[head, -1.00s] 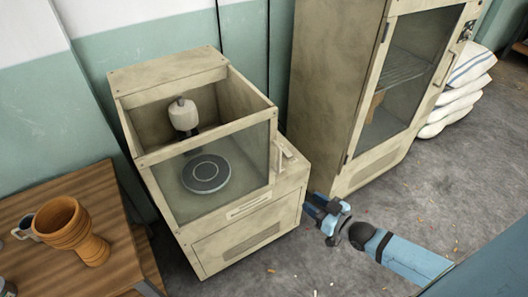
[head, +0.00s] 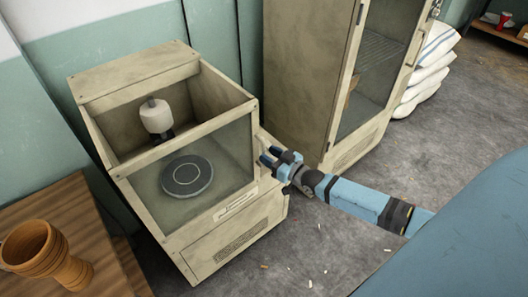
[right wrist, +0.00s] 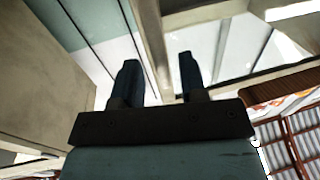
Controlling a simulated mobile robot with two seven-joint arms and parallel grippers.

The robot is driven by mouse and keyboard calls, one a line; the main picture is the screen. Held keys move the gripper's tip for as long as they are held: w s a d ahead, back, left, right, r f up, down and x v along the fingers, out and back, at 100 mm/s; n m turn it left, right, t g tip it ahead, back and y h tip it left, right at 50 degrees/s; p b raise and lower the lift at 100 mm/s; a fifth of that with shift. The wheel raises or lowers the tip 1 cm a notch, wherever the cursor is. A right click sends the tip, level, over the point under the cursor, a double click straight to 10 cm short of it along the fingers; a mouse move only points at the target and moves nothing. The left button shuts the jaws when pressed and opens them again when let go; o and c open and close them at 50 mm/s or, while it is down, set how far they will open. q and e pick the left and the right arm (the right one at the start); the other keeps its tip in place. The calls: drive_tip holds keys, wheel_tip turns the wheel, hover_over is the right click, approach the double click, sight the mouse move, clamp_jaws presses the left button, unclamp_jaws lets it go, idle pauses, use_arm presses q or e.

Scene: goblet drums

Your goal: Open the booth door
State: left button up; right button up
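The beige booth (head: 135,80) stands at the left centre in the head view, open on top. Its glazed front door (head: 228,158) looks shut, with a grey turntable (head: 187,177) and a white-topped device (head: 156,116) inside. My right gripper (head: 267,156) is at the right edge of the door, where the upright handle is now mostly hidden. In the right wrist view its two dark fingers (right wrist: 158,78) are apart, and a pale upright bar (right wrist: 152,35) shows beyond the gap. I cannot tell whether the fingers touch the handle. My left gripper is not in view.
A tall beige cabinet (head: 305,80) with a glass door stands just right of the booth. White sacks (head: 425,68) are stacked beyond it. A wooden table (head: 80,215) with a clay goblet drum (head: 45,255) is at lower left. The floor (head: 440,125) on the right is clear.

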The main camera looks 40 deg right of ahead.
drive_tip(key=shift+x, duration=1.35)
clamp_jaws()
drive_tip(key=shift+s, duration=0.15)
